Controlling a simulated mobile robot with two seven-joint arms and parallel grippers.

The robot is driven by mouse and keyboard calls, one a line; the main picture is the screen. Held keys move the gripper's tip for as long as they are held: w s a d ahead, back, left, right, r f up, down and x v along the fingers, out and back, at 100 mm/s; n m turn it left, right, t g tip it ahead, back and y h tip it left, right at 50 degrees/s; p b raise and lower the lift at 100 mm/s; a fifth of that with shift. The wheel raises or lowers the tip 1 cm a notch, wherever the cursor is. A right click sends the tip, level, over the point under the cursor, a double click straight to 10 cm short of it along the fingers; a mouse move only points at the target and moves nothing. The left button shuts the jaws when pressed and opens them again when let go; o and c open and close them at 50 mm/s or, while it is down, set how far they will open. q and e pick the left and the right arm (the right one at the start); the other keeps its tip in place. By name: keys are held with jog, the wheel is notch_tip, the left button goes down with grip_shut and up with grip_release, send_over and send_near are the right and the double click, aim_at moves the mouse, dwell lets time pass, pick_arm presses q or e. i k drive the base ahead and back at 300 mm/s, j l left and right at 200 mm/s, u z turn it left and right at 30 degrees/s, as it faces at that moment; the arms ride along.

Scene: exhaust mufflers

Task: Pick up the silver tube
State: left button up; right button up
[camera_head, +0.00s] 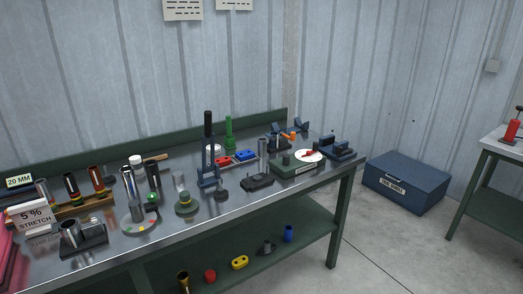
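Several silver or grey tubes show on the workbench (215,225), and I cannot tell which one is the task's silver tube. A shiny upright tube (130,184) stands left of the middle, close to a dark-topped cylinder (153,174). A slim grey tube (262,152) stands upright farther right, near the back. A wide silver tube (69,234) sits tilted on a dark block at the front left. Neither gripper is in view.
A green-handled tool (228,133), a dark upright press (208,150) and a measuring box with a white dial (308,156) crowd the bench. A "5% STRETCH" sign (34,216) stands at left. A blue chest (405,183) is on the floor, with open floor before it.

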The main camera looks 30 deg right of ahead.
aim_at(262, 142)
jog(key=z, duration=1.35)
jog(key=i+l+u, duration=0.15)
jog(key=i+l, duration=0.15)
jog(key=i+l+u, duration=0.1)
jog(key=i+l, duration=0.2)
jog(key=i+l+u, duration=0.15)
jog(key=l, duration=0.3)
jog(key=i+l+u, duration=0.1)
jog(key=i+l, duration=0.3)
jog(key=i+l+u, duration=0.15)
jog(key=l, duration=0.25)
jog(key=i, duration=0.05)
